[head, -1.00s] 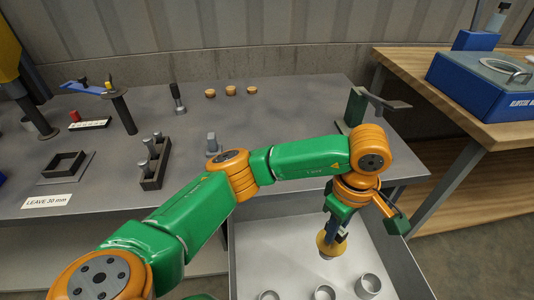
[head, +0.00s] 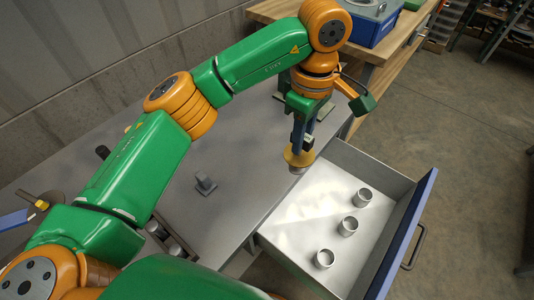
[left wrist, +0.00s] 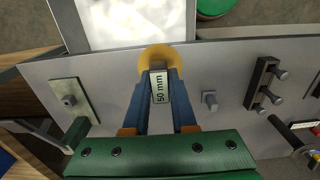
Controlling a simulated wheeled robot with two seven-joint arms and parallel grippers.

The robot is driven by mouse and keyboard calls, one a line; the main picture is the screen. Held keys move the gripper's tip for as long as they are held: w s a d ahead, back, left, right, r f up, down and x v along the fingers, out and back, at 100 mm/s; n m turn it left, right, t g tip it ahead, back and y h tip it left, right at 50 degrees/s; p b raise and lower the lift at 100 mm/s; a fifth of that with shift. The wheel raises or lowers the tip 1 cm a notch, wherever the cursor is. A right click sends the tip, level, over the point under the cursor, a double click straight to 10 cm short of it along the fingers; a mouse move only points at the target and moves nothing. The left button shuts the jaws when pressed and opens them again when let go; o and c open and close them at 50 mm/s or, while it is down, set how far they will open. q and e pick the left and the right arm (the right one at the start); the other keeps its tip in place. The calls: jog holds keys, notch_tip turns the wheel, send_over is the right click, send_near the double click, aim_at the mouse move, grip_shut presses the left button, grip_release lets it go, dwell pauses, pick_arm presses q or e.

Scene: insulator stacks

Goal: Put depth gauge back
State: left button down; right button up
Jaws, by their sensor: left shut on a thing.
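The depth gauge (head: 298,158) has a yellow round flange with a short grey metal end below it. In the left wrist view its grey upper block (left wrist: 158,84) carries a "50 mm" label. My left gripper (head: 303,137) points down and is shut on the gauge by that block. In the left wrist view its two blue fingers (left wrist: 158,92) flank the label. The gauge is held near the table's edge, beside the open drawer; its exact height is unclear. My right gripper is not in view.
The open drawer (head: 290,236) has a blue front and holds three metal rings (head: 348,226). On the grey table (head: 240,165) stand a small grey post (head: 205,184) and a rack (left wrist: 258,84) with metal pins. A blue case (head: 372,22) sits on the wooden bench.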

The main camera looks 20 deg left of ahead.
pick_arm(q)
jog(key=w+a+f+p, duration=0.2)
jog(key=a+f, duration=0.5)
jog(key=f, duration=0.3)
jog(key=shift+w+a+f, duration=0.2)
jog(key=c, duration=0.7)
grip_release()
jog(key=shift+r+p, duration=0.1)
jog(key=shift+p, duration=0.2)
jog(key=shift+r, duration=0.1)
notch_tip(320, 180, up, 12)
jog(key=shift+r+b, duration=0.1)
jog(key=shift+b, duration=0.6)
